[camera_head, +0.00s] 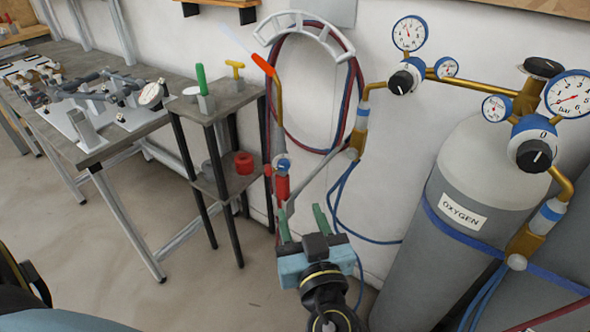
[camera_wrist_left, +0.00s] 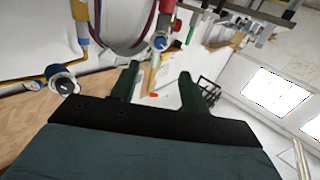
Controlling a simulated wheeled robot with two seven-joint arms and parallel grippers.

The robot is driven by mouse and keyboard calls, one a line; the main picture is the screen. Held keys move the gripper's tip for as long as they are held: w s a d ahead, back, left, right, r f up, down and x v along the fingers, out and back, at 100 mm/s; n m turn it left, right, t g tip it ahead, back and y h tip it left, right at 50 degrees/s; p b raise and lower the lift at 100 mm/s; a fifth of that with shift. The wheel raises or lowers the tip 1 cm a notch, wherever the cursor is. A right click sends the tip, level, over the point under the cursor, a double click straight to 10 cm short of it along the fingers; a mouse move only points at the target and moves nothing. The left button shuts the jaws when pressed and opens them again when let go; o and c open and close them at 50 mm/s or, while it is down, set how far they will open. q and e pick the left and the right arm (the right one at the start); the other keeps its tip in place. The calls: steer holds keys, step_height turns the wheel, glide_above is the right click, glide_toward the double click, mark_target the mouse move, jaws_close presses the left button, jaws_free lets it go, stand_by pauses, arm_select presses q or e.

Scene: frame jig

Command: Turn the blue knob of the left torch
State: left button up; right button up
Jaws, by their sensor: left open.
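The left torch hangs by the wall, with a brass tube (camera_head: 278,115), an orange-red tip and a red lower body (camera_head: 282,187). Its blue knob (camera_head: 283,163) has a pale face and sits just above the red body. My left gripper (camera_head: 300,212) is open and empty, its green fingers pointing up, below the knob in the picture. In the left wrist view the blue knob (camera_wrist_left: 160,42) shows beyond the open fingers (camera_wrist_left: 158,71), apart from them, roughly between them. My right gripper is not in view.
A hose rack (camera_head: 310,25) with red and blue hoses is on the wall. A grey oxygen cylinder (camera_head: 405,235) with gauges stands right. A small stand (camera_head: 225,105) with a green and a yellow item, and a long workbench (camera_head: 95,155), are left.

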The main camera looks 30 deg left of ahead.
mark_target(285, 168)
arm_select(q)
steer(key=p+x, duration=0.1)
steer(key=x, duration=1.1)
steer(key=shift+w+a, duration=0.15)
steer(key=shift+a, duration=0.2)
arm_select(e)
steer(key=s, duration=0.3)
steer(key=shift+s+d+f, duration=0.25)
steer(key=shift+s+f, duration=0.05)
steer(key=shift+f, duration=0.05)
arm_select(q)
steer(key=c, duration=1)
